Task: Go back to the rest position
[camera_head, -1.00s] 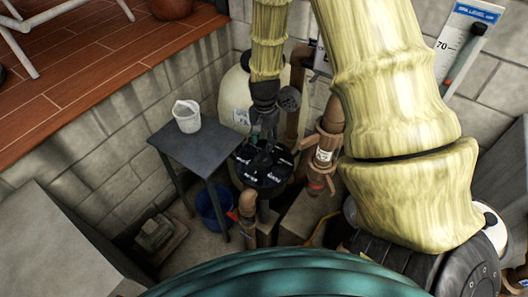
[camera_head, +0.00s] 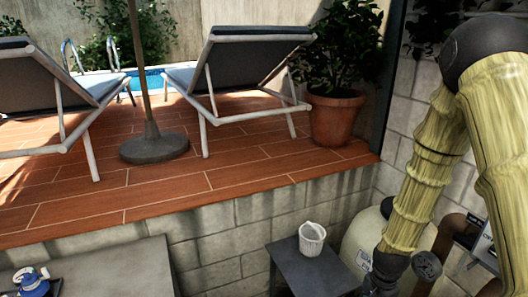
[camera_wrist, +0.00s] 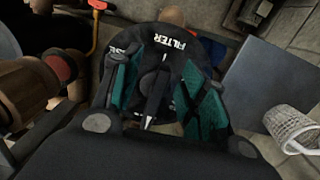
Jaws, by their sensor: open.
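My gripper (camera_wrist: 162,78) is open in the wrist view, with its two green-padded fingers spread apart and nothing held. Behind and between the fingers shows a black round multiport valve (camera_wrist: 190,48) with white lettering, "FILTER" among it, and a dark lever handle (camera_wrist: 156,92). Whether the fingers touch the handle I cannot tell. In the head view my yellow-sleeved arm reaches down at the right side, and its fingers are cut off below the frame.
A dark table (camera_head: 306,270) carries a white basket (camera_head: 312,238); the basket also shows in the wrist view (camera_wrist: 291,128). A cream tank (camera_head: 362,240) and brown pipe (camera_head: 452,237) stand by my arm. A block wall (camera_head: 225,235) rises to a wooden deck with loungers and a potted plant (camera_head: 336,115).

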